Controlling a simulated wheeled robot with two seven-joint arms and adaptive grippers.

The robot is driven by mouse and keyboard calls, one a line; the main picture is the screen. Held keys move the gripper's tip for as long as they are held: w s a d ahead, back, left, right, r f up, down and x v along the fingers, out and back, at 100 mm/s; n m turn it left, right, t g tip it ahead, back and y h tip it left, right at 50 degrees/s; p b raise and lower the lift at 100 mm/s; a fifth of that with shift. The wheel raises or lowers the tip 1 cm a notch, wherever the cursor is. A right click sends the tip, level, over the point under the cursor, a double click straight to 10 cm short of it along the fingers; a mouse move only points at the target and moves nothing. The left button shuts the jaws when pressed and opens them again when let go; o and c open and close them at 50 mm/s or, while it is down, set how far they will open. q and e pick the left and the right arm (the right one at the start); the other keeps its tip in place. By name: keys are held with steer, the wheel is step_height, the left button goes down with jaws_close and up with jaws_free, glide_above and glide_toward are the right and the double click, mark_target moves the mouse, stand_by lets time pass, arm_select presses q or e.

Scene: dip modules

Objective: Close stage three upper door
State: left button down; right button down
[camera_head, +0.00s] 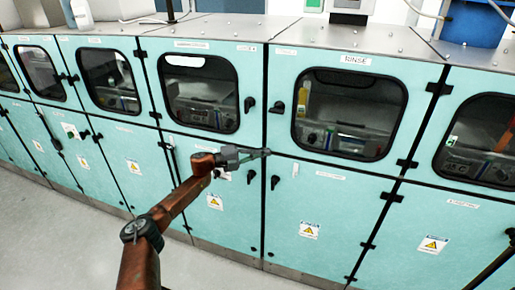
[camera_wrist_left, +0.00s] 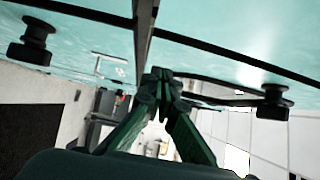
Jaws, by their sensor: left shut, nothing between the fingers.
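A row of turquoise cabinets has windowed upper doors. The labels are too small to read except "RINSE" on one upper door (camera_head: 425,75). The upper door left of it (camera_head: 255,75) has a dark latch knob at its right edge and looks flush with the front. I cannot tell by label which is stage three. My left gripper (camera_head: 268,152) is shut and empty, at the seam between these two doors, near their lower edges. In the left wrist view its fingertips (camera_wrist_left: 162,74) meet close to the turquoise panels; contact cannot be told. My right gripper is out of view.
Lower doors with warning stickers (camera_head: 309,230) stand below. Dark knobs stick out either side of the seam, also in the left wrist view (camera_wrist_left: 273,102). Grey floor (camera_head: 60,235) is clear at lower left. Equipment stands on the metal top (camera_head: 230,27).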

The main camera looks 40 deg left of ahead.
arm_select(q)
steer(key=w+a+b+v, duration=0.1)
steer(key=v, duration=0.9)
steer(key=shift+w+a+b, duration=0.2)
steer(key=shift+a+b, duration=0.15)
steer(key=shift+a, duration=0.15)
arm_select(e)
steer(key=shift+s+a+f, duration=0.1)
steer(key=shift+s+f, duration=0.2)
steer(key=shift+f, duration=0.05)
